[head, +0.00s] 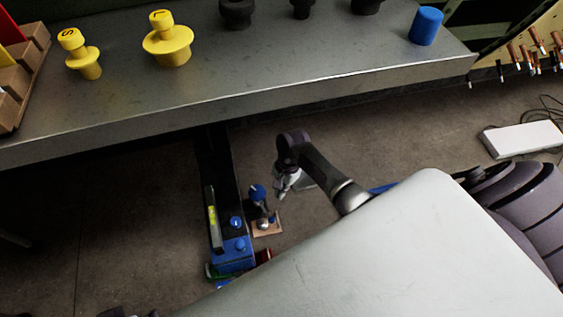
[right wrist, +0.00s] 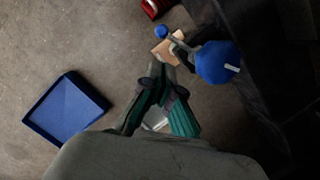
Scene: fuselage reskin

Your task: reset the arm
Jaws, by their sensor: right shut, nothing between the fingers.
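My right arm reaches out over the floor in front of the bench, and its gripper (head: 282,193) points down beside a blue-and-black floor unit (head: 232,250). In the right wrist view the gripper's fingers (right wrist: 160,68) are together with nothing between them. A small wooden plate (head: 268,224) lies on the floor beyond the fingertips; it also shows in the right wrist view (right wrist: 166,50). A blue round knob (right wrist: 217,62) stands just right of the fingers there.
A grey metal bench (head: 230,90) spans the top, carrying yellow knobbed pieces (head: 168,42), several black pieces (head: 238,12) and a blue cylinder (head: 426,26). An empty blue tray (right wrist: 66,108) lies on the floor. A white box (head: 522,139) with cables sits at the right.

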